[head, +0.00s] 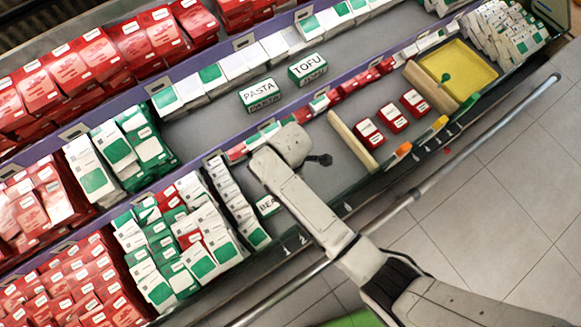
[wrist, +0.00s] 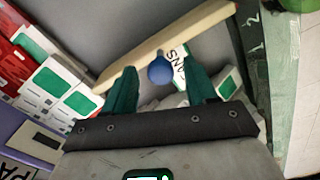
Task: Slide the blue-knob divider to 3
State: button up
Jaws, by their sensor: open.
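The blue knob (wrist: 160,70) shows in the wrist view, in the gap between the two dark green fingers of my gripper (wrist: 161,72). The fingers are apart, one on each side of the knob; I cannot tell whether either touches it. The pale wooden divider (wrist: 175,40) runs slanting just beyond the fingertips. A printed 2 (wrist: 251,20) shows on the edge strip at the right. In the head view my arm hides the blue knob, its divider and my fingertips. Markings 1 and 2 (head: 294,246) lie on the shelf's front edge, left of my arm.
A white box with lettering (wrist: 179,65) lies beside the knob. Bare shelf lies between my arm and that divider. A rail (head: 470,137) runs along the front.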

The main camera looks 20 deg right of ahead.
notch_tip(320, 180, up, 11)
dwell(0.5)
jog(key=shift+f, duration=0.15)
